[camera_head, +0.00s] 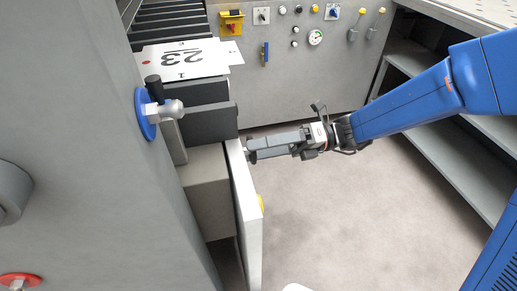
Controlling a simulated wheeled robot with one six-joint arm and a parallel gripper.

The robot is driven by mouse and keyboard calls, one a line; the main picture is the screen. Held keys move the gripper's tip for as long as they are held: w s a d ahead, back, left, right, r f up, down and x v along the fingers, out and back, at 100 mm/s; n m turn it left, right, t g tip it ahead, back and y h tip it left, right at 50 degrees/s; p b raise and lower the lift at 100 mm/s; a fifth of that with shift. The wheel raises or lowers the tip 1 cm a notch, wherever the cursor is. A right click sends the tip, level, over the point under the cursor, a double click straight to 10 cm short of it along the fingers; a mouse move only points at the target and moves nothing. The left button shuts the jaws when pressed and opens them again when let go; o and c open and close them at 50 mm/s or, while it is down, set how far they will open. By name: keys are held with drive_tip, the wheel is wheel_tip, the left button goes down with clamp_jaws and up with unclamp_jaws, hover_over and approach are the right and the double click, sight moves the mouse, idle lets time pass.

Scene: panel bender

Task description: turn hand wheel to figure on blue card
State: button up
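A blue hand wheel (144,114) with a grey hub and a dark knob stands on the side of the large grey housing at left, seen nearly edge-on. A white plate with black figures, seemingly 23, upside down, and a red dot (180,61) lies behind it. I cannot make out a blue card. My gripper (250,150) points left, its tips close to the upper edge of a pale upright panel (246,215). The wheel is to the left of it and apart from it. Whether its fingers are open, or touch the panel, I cannot tell.
A grey control panel (305,85) with a yellow-and-red switch (231,22), knobs, a gauge (316,37) and levers stands at the back. Grey shelving (440,138) is at right. A red round part (18,281) is at lower left. Floor in the middle is clear.

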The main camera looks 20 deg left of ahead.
drive_tip(key=v, duration=1.7)
drive_tip(key=shift+w+d, duration=0.15)
